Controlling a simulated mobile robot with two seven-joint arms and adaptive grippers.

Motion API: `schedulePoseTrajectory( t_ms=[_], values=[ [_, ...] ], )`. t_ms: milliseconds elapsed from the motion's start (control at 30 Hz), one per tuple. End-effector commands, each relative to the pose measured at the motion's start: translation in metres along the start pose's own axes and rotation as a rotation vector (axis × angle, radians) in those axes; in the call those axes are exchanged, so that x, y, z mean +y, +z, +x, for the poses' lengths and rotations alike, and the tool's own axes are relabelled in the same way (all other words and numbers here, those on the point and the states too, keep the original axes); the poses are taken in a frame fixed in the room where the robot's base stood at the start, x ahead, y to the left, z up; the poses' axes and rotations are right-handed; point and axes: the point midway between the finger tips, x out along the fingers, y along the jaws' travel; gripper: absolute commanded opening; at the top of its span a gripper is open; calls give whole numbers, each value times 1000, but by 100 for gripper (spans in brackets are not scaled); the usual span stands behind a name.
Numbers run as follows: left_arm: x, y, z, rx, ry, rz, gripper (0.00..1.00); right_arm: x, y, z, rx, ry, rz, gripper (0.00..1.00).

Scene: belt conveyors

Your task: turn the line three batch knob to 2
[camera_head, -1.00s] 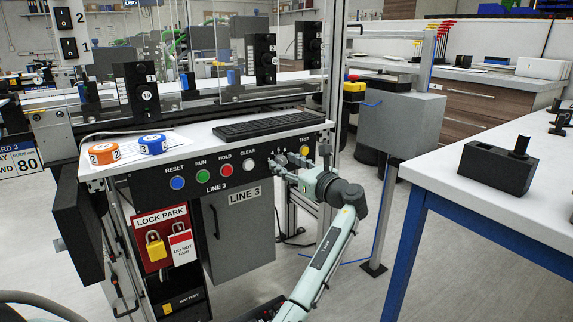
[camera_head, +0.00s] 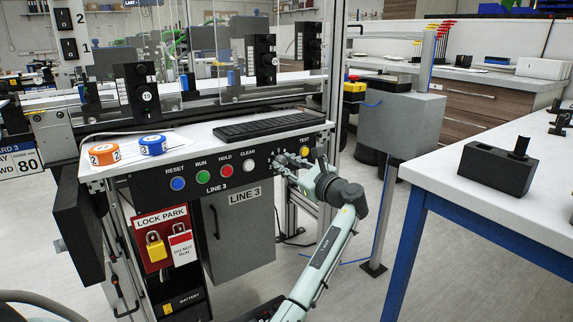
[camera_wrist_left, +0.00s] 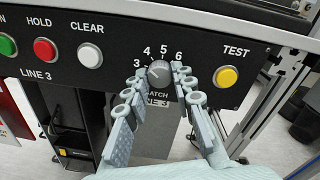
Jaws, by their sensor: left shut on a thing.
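The line three batch knob (camera_wrist_left: 158,73) is a grey round knob on the dark control panel, with 3, 4, 5 and 6 printed around its upper side. Other numbers are hidden by my fingers, and I cannot tell for sure which number it points to. My left gripper (camera_wrist_left: 159,74) is shut on the knob, one finger on each side. In the head view the left gripper (camera_head: 281,166) is at the right part of the panel and covers the knob. My right gripper is not in view.
The yellow TEST button (camera_wrist_left: 226,76) is just right of the knob, and the white CLEAR button (camera_wrist_left: 90,55) is to its left. A keyboard (camera_head: 265,126) lies above the panel. A white-topped table (camera_head: 470,210) stands at the right.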

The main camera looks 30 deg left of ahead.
Motion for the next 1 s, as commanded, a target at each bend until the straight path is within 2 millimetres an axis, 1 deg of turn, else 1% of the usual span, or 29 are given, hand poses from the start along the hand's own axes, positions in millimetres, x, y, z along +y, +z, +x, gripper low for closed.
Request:
schedulePoseTrajectory(
  t_ms=[167, 300, 433, 533, 667, 1000],
  values=[
    [1, -1, 0, 8, 2, -167, 0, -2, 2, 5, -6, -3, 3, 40],
    [1, -1, 0, 13, 2, -301, 0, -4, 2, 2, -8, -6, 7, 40],
    [1, -1, 0, 19, 3, -425, 0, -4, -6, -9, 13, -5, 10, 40],
    [1, -2, 0, 24, 3, -520, 0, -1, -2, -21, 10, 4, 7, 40],
    [1, -2, 0, 29, 4, -644, 0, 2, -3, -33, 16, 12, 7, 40],
    [2, -2, -1, 43, 7, -934, 0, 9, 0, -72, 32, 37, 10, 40]
  ],
)
